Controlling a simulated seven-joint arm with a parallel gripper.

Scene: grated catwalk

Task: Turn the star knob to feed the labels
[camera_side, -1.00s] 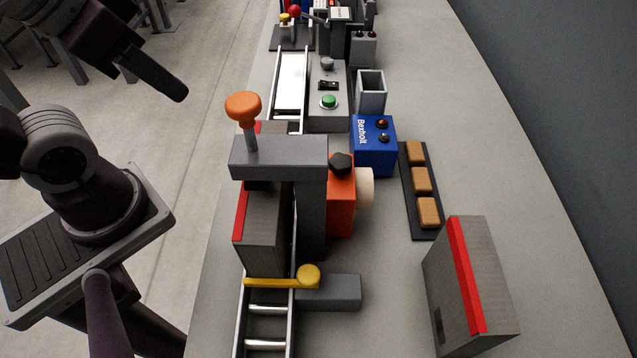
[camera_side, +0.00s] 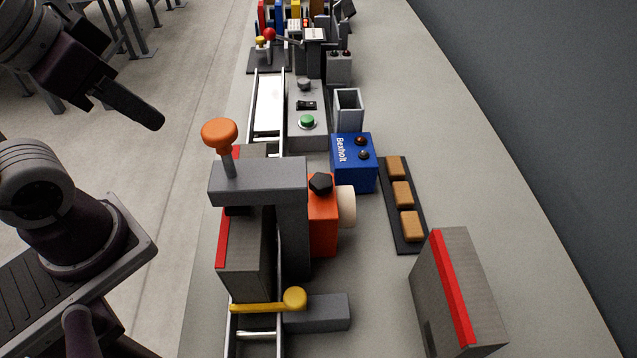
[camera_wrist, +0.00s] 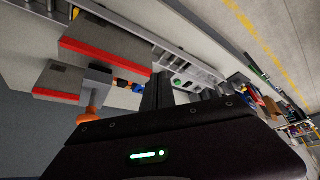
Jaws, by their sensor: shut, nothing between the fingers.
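The star knob (camera_side: 320,183) is a small black lobed knob on top of an orange label unit (camera_side: 322,222). A cream roll (camera_side: 347,206) sits on that unit's right side. My gripper (camera_side: 158,121) is shut and empty, high at the left over the floor side, well apart from the knob. The grey press frame with its orange-topped plunger (camera_side: 219,133) stands between them. In the wrist view my gripper's dark fingers (camera_wrist: 157,92) point up at the conveyor side. I cannot make out the star knob there.
A grey carton (camera_side: 246,255) sits under the press on the roller conveyor, behind a yellow stop arm (camera_side: 262,307). Another carton (camera_side: 455,290) stands at right front. A blue Bexholt box (camera_side: 353,162) and a dark tray (camera_side: 408,245) of tan blocks lie right of the label unit.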

